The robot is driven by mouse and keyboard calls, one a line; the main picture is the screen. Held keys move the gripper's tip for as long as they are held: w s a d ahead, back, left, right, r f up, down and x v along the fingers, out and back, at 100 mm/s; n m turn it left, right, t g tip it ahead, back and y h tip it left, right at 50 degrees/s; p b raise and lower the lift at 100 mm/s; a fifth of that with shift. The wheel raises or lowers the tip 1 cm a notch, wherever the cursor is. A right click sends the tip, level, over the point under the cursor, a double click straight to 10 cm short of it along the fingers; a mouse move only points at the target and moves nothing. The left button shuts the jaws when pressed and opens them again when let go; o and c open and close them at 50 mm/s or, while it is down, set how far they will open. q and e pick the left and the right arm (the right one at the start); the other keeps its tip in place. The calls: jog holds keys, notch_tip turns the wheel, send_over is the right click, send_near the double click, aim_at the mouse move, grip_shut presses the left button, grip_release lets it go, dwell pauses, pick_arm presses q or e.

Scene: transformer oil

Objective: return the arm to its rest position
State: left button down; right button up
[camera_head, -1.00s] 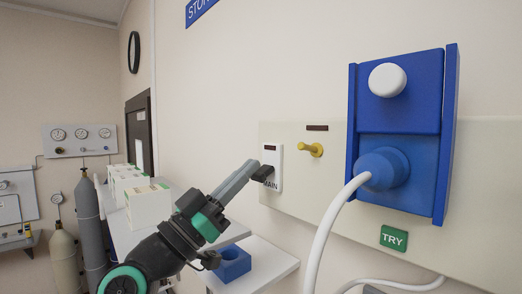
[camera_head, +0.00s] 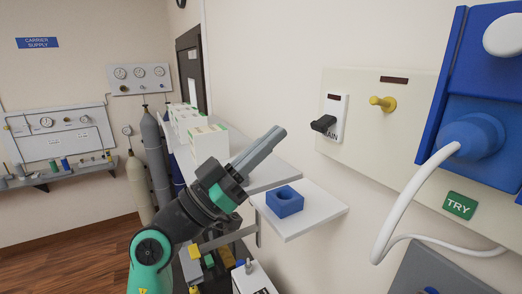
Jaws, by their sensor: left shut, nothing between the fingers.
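My left gripper (camera_head: 270,143) is at the end of my left arm (camera_head: 180,225), which comes up from the lower left. Its grey fingers are together, with nothing between them, and point up and to the right. The gripper is in the air, apart from the white MAIN switch plate (camera_head: 331,117) on the wall to its right. The black lever (camera_head: 323,124) on that plate sticks out towards the left. My right gripper does not show.
A small white shelf (camera_head: 325,212) with a blue holed block (camera_head: 284,201) is just right of and below the gripper. White boxes (camera_head: 208,146) stand on a longer shelf behind the arm. At the right are a blue socket unit (camera_head: 486,110), its white cable (camera_head: 405,200) and a yellow peg (camera_head: 383,103).

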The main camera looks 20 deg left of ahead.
pick_arm(q)
jog(key=shift+v, duration=0.8)
jog(key=shift+d+f, duration=0.1)
